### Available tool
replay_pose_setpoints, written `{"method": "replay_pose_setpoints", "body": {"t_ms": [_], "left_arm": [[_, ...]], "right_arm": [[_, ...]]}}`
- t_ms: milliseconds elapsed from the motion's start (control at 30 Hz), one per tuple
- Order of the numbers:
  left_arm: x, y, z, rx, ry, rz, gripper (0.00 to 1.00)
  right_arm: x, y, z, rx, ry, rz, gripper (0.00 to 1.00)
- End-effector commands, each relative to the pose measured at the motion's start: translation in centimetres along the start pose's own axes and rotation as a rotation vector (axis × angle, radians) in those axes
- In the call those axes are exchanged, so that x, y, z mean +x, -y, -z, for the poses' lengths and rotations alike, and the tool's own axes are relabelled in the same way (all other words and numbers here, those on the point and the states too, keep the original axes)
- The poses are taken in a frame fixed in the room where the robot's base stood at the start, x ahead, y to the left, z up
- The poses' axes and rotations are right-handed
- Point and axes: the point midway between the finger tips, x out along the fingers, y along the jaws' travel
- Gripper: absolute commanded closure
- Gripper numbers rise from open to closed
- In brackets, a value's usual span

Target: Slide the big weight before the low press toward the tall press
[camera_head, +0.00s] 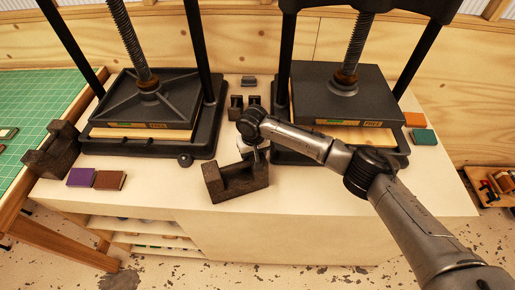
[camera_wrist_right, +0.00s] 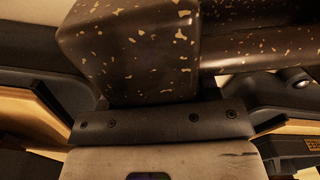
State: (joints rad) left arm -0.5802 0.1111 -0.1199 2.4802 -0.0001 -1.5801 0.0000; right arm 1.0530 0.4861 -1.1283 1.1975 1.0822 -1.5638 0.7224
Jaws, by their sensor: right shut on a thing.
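A big dark brown notched weight (camera_head: 236,182) sits near the front edge of the table, between the two presses. My right gripper (camera_head: 262,156) reaches it from behind and is shut on it; its fingertips are largely hidden. In the right wrist view the weight (camera_wrist_right: 140,55) fills the top, dark with pale specks, right against the gripper. The right press (camera_head: 335,92) has its top beam in view and appears to be the low one. The left press (camera_head: 155,97) runs out of the top of the picture and appears taller. My left gripper is out of view.
A second big weight (camera_head: 52,150) stands at the table's left end. A purple block (camera_head: 81,177) and a brown block (camera_head: 110,180) lie before the left press. Small weights (camera_head: 236,108) stand between the presses. The front strip between the brown block and the held weight is clear.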

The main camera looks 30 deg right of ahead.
Motion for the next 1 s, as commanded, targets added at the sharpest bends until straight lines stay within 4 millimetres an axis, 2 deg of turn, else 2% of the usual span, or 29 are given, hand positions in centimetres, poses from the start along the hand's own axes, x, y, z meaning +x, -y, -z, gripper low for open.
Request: {"method": "replay_pose_setpoints", "body": {"t_ms": [33, 300, 333, 633, 867, 1000], "left_arm": [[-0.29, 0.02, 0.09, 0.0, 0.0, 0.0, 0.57], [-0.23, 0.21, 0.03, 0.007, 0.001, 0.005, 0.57], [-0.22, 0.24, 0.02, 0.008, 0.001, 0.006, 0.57], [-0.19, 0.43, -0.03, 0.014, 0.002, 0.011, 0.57], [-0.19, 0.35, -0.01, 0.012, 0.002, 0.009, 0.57], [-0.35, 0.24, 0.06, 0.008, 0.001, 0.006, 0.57]], "right_arm": [[-0.39, 0.65, -0.2, -0.012, 0.004, 0.008, 1.0], [-0.31, 0.73, -0.2, -0.013, 0.002, 0.008, 1.0], [-0.31, 0.73, -0.2, -0.014, 0.002, 0.008, 0.44], [-0.17, 0.43, -0.12, -0.006, 0.001, 0.005, 0.15], [-0.14, 0.28, -0.09, -0.003, 0.001, 0.003, 0.15], [-1.02, 0.26, -0.07, -0.003, 0.001, 0.003, 0.15]]}}
